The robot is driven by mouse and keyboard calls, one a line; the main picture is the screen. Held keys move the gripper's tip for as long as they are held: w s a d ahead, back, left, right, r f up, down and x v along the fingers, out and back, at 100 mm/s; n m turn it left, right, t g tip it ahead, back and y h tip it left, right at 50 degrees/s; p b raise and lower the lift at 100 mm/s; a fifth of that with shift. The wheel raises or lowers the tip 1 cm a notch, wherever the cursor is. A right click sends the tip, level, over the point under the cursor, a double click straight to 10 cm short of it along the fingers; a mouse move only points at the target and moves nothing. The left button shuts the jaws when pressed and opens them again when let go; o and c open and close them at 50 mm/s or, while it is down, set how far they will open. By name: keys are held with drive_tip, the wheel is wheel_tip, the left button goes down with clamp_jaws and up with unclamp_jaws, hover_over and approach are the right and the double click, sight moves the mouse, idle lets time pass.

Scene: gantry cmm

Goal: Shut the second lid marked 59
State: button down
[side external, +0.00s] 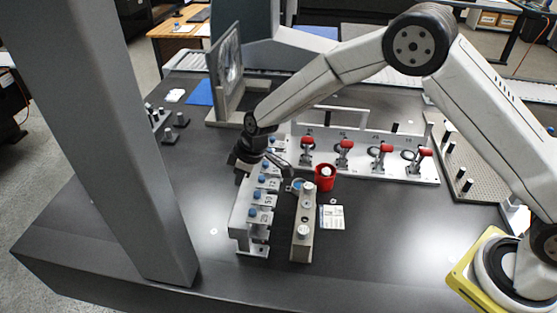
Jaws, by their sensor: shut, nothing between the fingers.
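No marking that reads 59 can be made out, so I cannot tell which part is the second lid. A narrow grey-beige block (303,243) stands in the middle of the table, with round silver caps on top. A blue-rimmed round part (296,186) sits at its far end; whether it is an open lid is too small to tell. A pale rack (242,222) with several blue knobs stands just left of the block. My gripper (284,165) is shut and empty, above the rack's far end and behind the block. My wrist hides part of the rack.
A red cup (326,183) stands beside the block, with a printed card (332,217) in front. A white panel with red-handled clamps (381,156) stands behind. A grey column (130,140) rises at left.

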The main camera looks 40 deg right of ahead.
drive_tip(key=v, duration=0.6)
drive_tip(key=shift+s, duration=0.1)
drive_tip(key=s+d+r+m+h, duration=0.1)
drive_tip(key=s+d+m, duration=0.3)
drive_tip(key=s+d, duration=0.5)
drive_tip(key=s+d+r+m+h, duration=0.1)
drive_tip(key=s+d+m, duration=0.4)
drive_tip(key=s+d, duration=0.5)
drive_tip(key=shift+s+r+h, duration=0.4)
drive_tip(key=shift+s+r, duration=0.25)
drive_tip(key=shift+s, duration=1.9)
